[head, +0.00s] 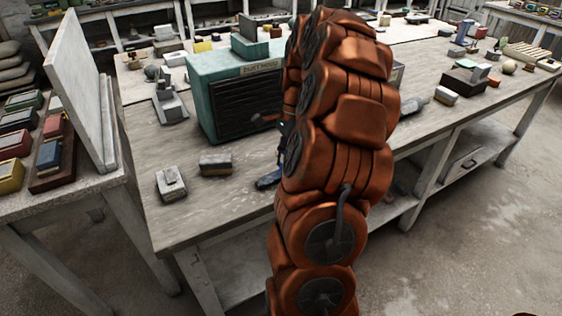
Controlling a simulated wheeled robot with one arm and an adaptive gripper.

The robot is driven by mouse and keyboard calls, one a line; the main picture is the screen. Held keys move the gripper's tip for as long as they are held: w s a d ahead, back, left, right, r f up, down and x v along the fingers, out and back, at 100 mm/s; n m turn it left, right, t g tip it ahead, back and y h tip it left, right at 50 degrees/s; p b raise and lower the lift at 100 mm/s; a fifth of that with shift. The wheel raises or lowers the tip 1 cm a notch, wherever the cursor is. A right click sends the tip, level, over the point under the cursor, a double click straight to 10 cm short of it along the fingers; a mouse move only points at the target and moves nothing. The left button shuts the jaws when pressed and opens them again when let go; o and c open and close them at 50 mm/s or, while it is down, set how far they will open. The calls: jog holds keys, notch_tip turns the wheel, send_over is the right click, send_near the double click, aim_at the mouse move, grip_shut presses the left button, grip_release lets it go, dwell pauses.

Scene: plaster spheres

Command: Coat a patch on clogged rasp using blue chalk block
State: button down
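My copper-coloured arm stands in the middle of the head view and covers much of the workbench (230,225). A small dark part beside the arm (282,140) may be my gripper; its fingers are mostly hidden and I cannot tell whether they hold anything. A small dark blue item (268,181) lies on or just above the bench at the arm's left edge, partly hidden; I cannot tell what it is. A blue block (48,155) lies in a wooden tray on the left table. I cannot make out the clogged rasp for certain.
A teal dust hood box (215,75) with a dark grille stands behind the arm. Two small grey blocks, a left one (171,183) and a right one (215,164), sit near the front. A pale upright board (75,85) edges the left table.

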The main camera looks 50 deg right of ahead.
aim_at(272, 178)
dwell(0.4)
jog(key=shift+w+a+f, duration=0.1)
jog(key=shift+w+a, duration=0.15)
jog(key=shift+a, duration=0.6)
jog(key=shift+w+a, duration=0.2)
jog(key=shift+a, duration=0.3)
jog(key=shift+w+a, duration=0.15)
jog(key=shift+a, duration=0.3)
jog(key=shift+d, duration=0.1)
jog(key=shift+s+d, duration=0.35)
jog(key=shift+d, duration=0.6)
jog(key=shift+s+d, duration=0.3)
jog(key=shift+d, duration=0.6)
